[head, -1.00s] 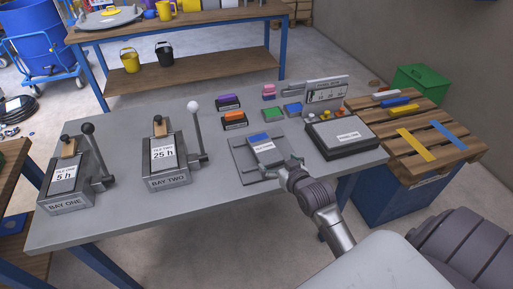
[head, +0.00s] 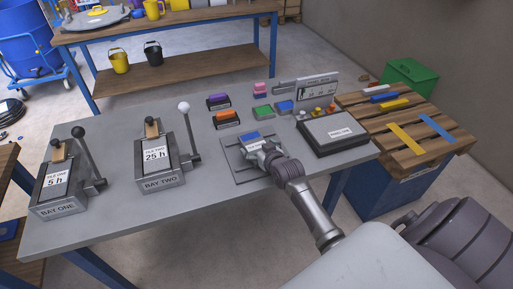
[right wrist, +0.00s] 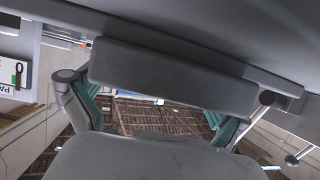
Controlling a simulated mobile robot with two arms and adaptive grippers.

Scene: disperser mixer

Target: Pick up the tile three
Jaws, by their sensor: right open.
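Tile three (head: 250,136) lies on a grey plate (head: 236,164) on the table, in the middle of the head view. Its blue far end shows; my right gripper (head: 262,150) covers much of its label. The gripper is at the tile's near side, with its fingers apart. In the right wrist view the green-padded fingers (right wrist: 155,112) stand wide apart, at either side of a grey block (right wrist: 170,78) that appears to be the tile; I cannot tell whether they touch it. My left gripper is not in view.
Bay one (head: 62,205) and bay two (head: 160,182) stand left with upright levers. Purple (head: 218,101) and orange (head: 227,117) blocks sit behind the plate. A black-framed device (head: 334,134) is close on the right.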

